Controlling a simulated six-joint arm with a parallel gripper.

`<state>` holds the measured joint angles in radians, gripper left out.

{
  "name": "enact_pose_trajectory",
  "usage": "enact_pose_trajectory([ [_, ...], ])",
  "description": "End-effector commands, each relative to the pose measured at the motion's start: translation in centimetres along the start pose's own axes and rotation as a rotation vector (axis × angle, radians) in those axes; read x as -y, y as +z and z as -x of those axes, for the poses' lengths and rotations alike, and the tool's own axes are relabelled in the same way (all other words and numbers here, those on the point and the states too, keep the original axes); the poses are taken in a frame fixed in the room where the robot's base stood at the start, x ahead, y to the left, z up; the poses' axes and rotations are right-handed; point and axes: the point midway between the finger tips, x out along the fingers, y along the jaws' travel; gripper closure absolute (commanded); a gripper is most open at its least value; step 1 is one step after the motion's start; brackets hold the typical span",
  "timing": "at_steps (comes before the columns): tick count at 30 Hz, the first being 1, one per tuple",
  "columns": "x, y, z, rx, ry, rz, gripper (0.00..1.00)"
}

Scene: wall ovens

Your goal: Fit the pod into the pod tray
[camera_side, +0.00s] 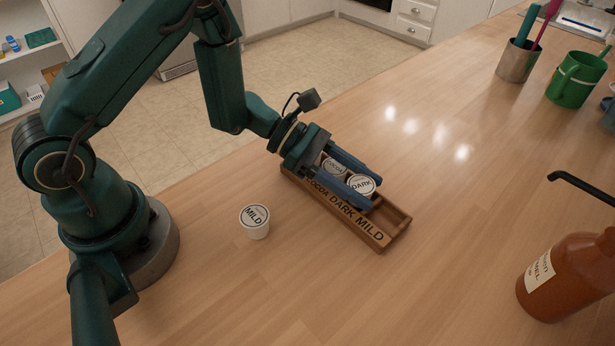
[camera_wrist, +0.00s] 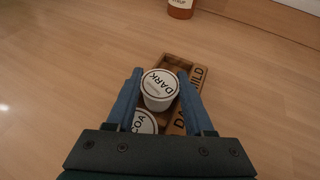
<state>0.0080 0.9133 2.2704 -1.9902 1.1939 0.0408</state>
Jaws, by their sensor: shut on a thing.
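My gripper (camera_side: 361,183) is shut on the white DARK pod (camera_side: 360,185), with one blue finger on each side of it. The DARK pod (camera_wrist: 159,88) is over the middle of the wooden pod tray (camera_side: 381,238); I cannot tell whether it touches the tray floor. The COCOA pod (camera_side: 334,167) sits in the tray's COCOA compartment, partly hidden by my gripper. The compartment at the MILD end of the tray is empty. The white MILD pod (camera_side: 255,222) stands upright on the counter, left of the tray.
A brown bottle (camera_side: 567,276) with a black spout stands at the right. A metal cup (camera_side: 518,61) with utensils and a green mug (camera_side: 575,78) stand at the far right.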

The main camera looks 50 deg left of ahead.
Motion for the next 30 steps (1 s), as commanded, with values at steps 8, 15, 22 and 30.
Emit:
enact_pose_trajectory([
  [8, 0.0, -0.3, -0.1, 0.001, 0.0, 0.001, 0.28],
  [15, 0.0, -0.3, -0.1, 0.0, 0.0, 0.001, 0.17],
  [22, -0.1, 0.1, 0.2, 0.0, 0.002, 0.0, 0.17],
  [30, -0.2, 0.0, 4.2, 0.0, 0.009, 0.002, 0.17],
])
